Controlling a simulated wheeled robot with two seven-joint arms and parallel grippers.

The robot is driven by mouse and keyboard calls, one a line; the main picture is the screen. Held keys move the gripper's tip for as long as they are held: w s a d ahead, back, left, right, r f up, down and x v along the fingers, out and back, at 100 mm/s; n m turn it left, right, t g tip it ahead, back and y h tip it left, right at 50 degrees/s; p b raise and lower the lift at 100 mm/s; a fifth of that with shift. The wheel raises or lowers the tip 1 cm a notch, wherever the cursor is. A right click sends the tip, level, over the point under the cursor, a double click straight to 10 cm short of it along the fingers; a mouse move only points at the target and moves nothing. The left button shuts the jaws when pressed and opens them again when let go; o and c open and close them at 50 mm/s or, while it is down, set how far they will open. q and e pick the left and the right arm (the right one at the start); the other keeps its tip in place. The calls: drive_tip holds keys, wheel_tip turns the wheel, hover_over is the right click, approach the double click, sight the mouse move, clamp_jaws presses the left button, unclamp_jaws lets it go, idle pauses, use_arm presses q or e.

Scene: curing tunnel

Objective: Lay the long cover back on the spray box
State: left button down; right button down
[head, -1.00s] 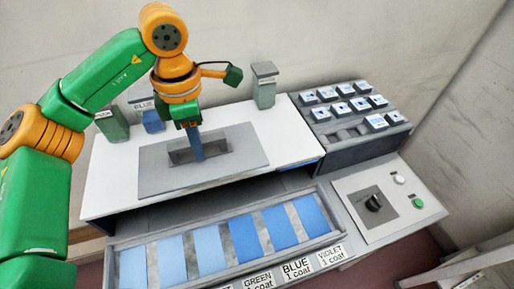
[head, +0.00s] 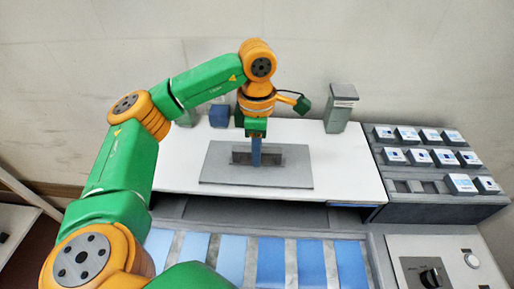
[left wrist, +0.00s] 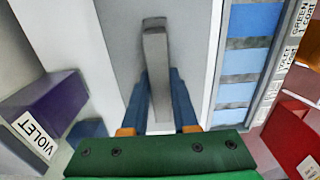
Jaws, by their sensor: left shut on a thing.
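The long cover is a flat grey plate (head: 222,172) with a raised bar handle, shown from above in the left wrist view (left wrist: 155,48). In the head view it lies over the white top (head: 345,178) of the unit, which I take to be the spray box. Whether it rests fully or hovers slightly, I cannot tell. My left gripper (head: 256,163) points straight down at the plate's middle. Its blue fingers are shut on the bar handle, one on each side. Any opening under the plate is hidden. My right gripper is not in view.
A grey canister (head: 341,108) and a blue block (head: 219,116) stand behind the plate. A rack of labelled blocks (head: 440,205) is at the right, above a knob panel (head: 450,255). Blue strips (head: 270,262) line the front tray. The white top beside the plate is clear.

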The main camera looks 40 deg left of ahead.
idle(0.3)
use_arm(q)
drive_tip(key=shift+f, duration=0.35)
drive_tip(key=c, duration=0.6)
unclamp_jaws()
drive_tip(key=shift+r, duration=0.2)
wheel_tip(320, 180, up, 7)
drive_tip(key=shift+d+f+p, duration=0.1)
drive_tip(key=shift+p, duration=0.3)
